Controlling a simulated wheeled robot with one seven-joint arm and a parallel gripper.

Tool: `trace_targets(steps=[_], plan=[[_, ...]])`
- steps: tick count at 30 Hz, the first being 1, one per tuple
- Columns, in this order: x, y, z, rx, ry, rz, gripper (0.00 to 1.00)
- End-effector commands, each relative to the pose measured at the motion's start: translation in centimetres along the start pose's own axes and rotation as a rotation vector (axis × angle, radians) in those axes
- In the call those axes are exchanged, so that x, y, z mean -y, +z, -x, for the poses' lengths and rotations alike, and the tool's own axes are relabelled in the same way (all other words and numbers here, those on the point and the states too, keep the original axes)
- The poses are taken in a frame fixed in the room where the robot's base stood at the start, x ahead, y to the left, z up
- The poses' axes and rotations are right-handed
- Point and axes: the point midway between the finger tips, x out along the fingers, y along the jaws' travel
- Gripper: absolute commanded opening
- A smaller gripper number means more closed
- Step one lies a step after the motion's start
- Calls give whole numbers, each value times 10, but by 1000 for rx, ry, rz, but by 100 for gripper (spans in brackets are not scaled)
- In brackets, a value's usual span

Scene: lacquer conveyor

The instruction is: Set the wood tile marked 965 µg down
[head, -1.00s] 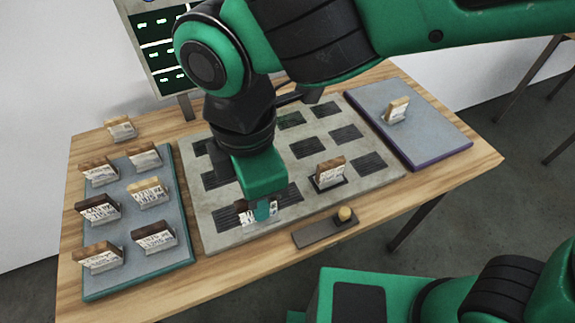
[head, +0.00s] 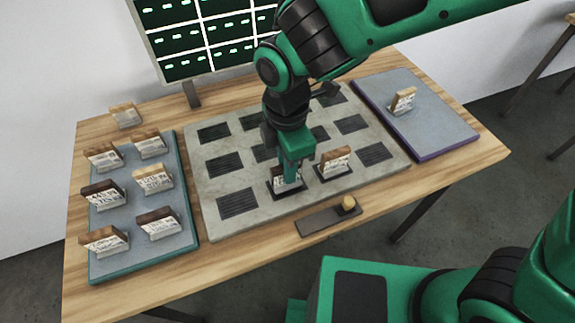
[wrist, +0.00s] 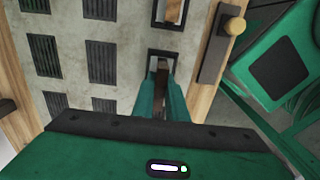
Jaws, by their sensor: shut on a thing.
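My gripper (head: 290,172) is shut on a wood tile (head: 278,177) with a white printed face; the marking is too small to read. It holds the tile upright at a dark-framed slot in the front row of the grey slotted board (head: 222,226). My fingers cover part of the tile. In the wrist view the tile (wrist: 161,72) shows between the two green fingers, over the slot (wrist: 150,58). I cannot tell whether its bottom edge rests in the slot. Another wood tile (head: 335,160) stands in the slot just to the right.
A teal-edged tray (head: 140,258) at left holds several upright tiles. One tile (head: 126,115) stands behind it. A purple-edged pad (head: 440,130) at right holds one tile (head: 403,100). A dark bar with a round knob (head: 348,203) lies in front. A screen (head: 200,38) stands behind.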

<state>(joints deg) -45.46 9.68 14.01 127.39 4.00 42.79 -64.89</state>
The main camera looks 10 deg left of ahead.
Motion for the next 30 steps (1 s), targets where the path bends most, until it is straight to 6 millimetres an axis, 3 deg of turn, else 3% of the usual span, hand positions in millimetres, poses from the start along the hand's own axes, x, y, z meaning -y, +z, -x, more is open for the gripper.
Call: trace_targets(steps=[14,15,17,26,30], plan=[[0,0,-11,0,1,0,0],[0,0,-11,0,1,0,17],[0,0,-11,0,1,0,31],[0,-2,-10,0,1,2,31],[-1,-2,-1,-1,3,1,31]])
